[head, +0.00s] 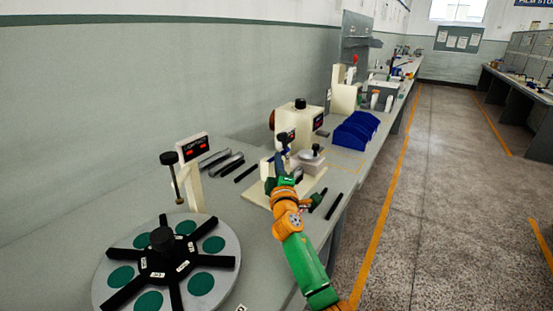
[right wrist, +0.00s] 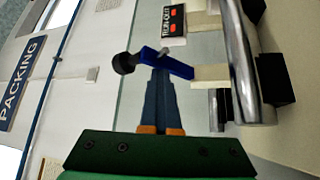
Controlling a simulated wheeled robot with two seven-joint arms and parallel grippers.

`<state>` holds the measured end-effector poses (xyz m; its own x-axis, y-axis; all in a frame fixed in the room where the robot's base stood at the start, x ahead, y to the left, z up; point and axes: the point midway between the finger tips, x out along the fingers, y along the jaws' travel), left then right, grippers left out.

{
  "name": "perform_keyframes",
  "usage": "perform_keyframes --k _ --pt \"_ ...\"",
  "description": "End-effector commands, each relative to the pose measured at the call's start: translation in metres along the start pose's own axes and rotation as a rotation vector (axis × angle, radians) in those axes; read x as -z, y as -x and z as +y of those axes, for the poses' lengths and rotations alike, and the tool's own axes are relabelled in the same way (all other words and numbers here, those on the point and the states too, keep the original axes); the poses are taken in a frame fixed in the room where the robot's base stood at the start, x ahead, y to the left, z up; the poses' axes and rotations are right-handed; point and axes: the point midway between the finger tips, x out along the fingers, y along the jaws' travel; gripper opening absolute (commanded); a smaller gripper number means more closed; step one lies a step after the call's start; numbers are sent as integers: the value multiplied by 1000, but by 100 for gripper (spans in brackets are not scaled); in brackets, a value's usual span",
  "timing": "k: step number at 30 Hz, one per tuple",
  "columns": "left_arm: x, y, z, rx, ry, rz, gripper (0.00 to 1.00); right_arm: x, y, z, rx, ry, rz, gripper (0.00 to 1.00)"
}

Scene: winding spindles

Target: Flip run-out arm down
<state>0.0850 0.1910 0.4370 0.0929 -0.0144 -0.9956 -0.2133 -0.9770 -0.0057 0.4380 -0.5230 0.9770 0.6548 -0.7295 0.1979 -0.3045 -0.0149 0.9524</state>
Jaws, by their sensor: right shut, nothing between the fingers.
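The run-out arm (right wrist: 170,65) is a short blue bar with a black ball knob (right wrist: 124,63) at one end and a small grey pin near its middle. It sits by a dark display (right wrist: 173,20) labelled RUN-OUT with red marks. My right gripper (right wrist: 160,78) is shut and empty, its fingertips at the blue bar. I cannot tell whether they touch it. In the head view my right gripper (head: 282,165) is at the cream machine (head: 300,118) on the bench, and it partly hides the run-out arm. My left gripper is not in view.
A round grey plate (head: 105,265) with green discs and a black spider stands at the near left. Blue bins (head: 355,130) stand behind the machine. Black rods (head: 333,206) lie right of my arm. A polished metal cylinder (right wrist: 248,65) is close at right in the wrist view.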

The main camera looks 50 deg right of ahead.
Motion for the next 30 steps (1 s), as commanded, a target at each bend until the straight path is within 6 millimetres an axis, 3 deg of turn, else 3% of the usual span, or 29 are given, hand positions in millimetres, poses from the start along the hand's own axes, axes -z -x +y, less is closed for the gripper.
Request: perform_keyframes --k 24,30 --pt "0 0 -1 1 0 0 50 -3 0 1 -1 0 -8 0" --pt "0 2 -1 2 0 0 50 1 26 2 -2 3 -2 0"
